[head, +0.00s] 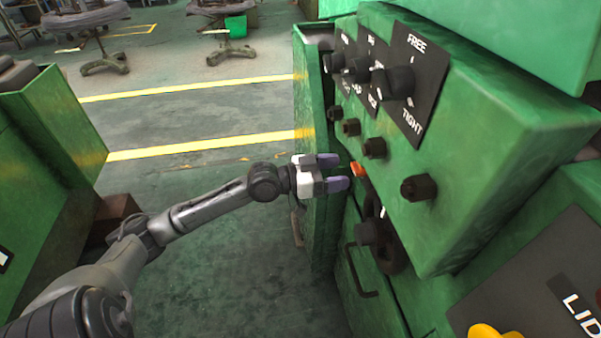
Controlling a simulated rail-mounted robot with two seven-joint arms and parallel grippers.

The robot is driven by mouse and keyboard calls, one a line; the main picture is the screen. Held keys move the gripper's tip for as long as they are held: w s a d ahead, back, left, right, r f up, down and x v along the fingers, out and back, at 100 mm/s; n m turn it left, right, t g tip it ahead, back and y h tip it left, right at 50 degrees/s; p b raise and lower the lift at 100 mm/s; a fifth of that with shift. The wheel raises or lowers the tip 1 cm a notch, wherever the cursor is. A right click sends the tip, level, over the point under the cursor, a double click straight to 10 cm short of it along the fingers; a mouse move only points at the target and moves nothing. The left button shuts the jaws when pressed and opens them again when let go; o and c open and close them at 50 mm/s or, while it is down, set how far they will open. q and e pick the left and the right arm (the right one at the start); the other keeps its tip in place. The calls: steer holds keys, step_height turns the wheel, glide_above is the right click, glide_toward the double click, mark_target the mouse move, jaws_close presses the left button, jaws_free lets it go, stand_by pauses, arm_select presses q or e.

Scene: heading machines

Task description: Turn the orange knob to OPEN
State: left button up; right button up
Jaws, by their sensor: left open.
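The fingertips are very close to the knob. I cannot tell whether they touch it. Any OPEN marking beside the knob cannot be made out. My right gripper is not in view.
The green machine (480,150) fills the right side, with a FREE/TIGHT dial (397,82), a black handwheel (385,240) and a door handle (358,272). A yellow knob (492,331) shows at the bottom right. Another green cabinet (45,150) stands at left. Open floor lies between.

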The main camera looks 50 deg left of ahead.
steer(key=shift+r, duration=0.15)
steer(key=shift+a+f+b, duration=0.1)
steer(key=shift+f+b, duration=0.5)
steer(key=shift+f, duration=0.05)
arm_select(q)
steer(key=v, duration=0.8)
steer(key=shift+s+a+b, duration=0.15)
steer(key=shift+s+b, duration=0.15)
steer(key=shift+b, duration=0.05)
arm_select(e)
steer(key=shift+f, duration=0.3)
arm_select(q)
steer(key=shift+s, duration=0.1)
